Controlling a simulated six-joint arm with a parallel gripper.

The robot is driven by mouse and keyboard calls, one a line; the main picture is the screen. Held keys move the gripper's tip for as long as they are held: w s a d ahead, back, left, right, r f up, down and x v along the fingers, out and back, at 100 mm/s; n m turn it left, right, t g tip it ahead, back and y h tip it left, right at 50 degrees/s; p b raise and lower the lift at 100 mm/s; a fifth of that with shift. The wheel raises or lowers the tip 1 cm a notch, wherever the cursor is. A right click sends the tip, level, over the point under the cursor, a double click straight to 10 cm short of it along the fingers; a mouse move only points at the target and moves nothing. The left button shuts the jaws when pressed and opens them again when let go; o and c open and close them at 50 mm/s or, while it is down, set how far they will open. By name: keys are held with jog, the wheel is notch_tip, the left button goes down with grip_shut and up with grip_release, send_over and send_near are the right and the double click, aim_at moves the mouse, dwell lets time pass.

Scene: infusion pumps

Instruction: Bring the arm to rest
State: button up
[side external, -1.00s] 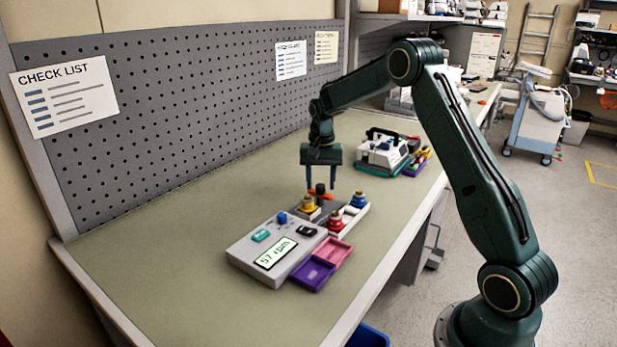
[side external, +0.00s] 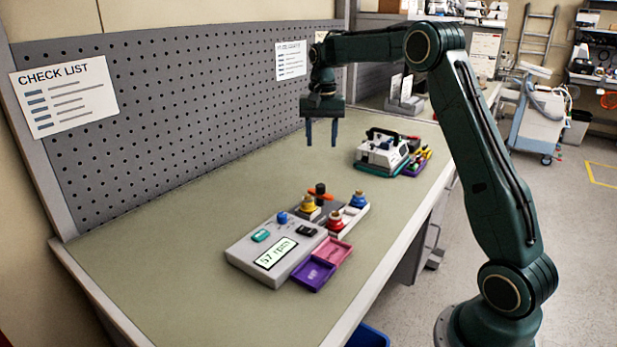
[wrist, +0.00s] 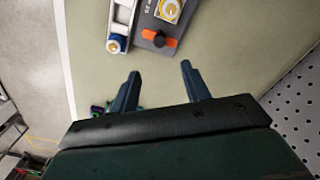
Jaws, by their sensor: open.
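My gripper (side external: 321,143) is open and empty, fingers pointing down, high above the bench behind the pump. In the wrist view its two fingers (wrist: 160,85) stand apart with bare bench between them. The grey pump (side external: 275,252) lies on the bench below, its display lit. Beside it are a yellow knob (side external: 308,204), a red knob (side external: 335,222), a blue knob (side external: 358,199) and a black knob with an orange handle (side external: 320,190). The orange handle also shows in the wrist view (wrist: 158,38), apart from the fingers.
A white and teal device (side external: 383,153) stands farther back on the bench. The pegboard (side external: 190,110) rises along the left. The bench's near left (side external: 150,260) is clear.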

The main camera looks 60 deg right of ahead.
jog(key=shift+r, duration=0.25)
